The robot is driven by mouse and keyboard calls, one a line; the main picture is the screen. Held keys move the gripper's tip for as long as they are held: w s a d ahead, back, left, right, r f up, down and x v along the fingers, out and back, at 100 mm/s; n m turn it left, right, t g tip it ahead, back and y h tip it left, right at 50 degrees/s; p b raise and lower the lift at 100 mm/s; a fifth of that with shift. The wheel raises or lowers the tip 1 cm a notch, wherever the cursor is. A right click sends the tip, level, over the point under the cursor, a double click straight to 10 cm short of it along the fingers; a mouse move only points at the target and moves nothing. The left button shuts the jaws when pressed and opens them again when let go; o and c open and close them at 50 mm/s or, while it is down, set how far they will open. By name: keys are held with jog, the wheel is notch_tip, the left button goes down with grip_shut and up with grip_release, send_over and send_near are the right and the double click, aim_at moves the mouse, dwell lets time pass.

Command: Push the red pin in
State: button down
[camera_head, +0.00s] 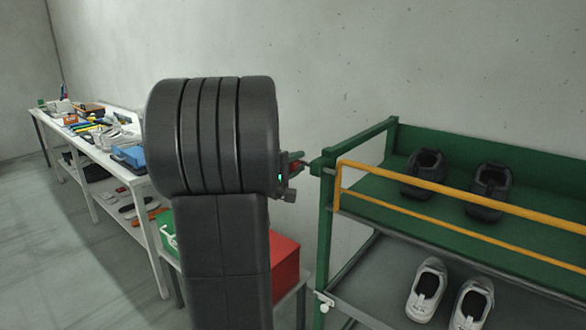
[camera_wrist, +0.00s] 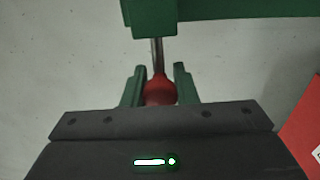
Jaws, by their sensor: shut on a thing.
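The red pin (camera_wrist: 160,90) has a round red knob and a bare metal shaft, which runs into a green bracket (camera_wrist: 150,17) of the rack. A length of shaft shows between knob and bracket in the wrist view. My gripper (camera_wrist: 159,72) has its two green fingers on either side of the knob and is shut on it. In the head view my gripper (camera_head: 291,172) is mostly hidden behind my own arm. A bit of the red pin (camera_head: 297,157) shows beside the rack's green corner (camera_head: 325,166).
The green rack (camera_head: 325,240) has a yellow rail (camera_head: 440,205) across its front. Dark shoes (camera_head: 490,190) stand on its upper shelf and white shoes (camera_head: 427,290) below. A red box (camera_head: 285,268) is under my arm. A cluttered white table (camera_head: 100,158) stands at left.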

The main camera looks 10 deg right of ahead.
jog(key=shift+s+d+f+b, duration=0.15)
jog(key=shift+s+d+b, duration=0.3)
jog(key=shift+b, duration=0.35)
jog(key=c, duration=1.1)
grip_release()
jog(key=shift+s, duration=0.2)
jog(key=shift+c, duration=0.2)
jog(key=shift+w, duration=0.1)
jog(key=b+v, duration=0.2)
jog(key=v, duration=1.2)
jog(key=shift+d, duration=0.15)
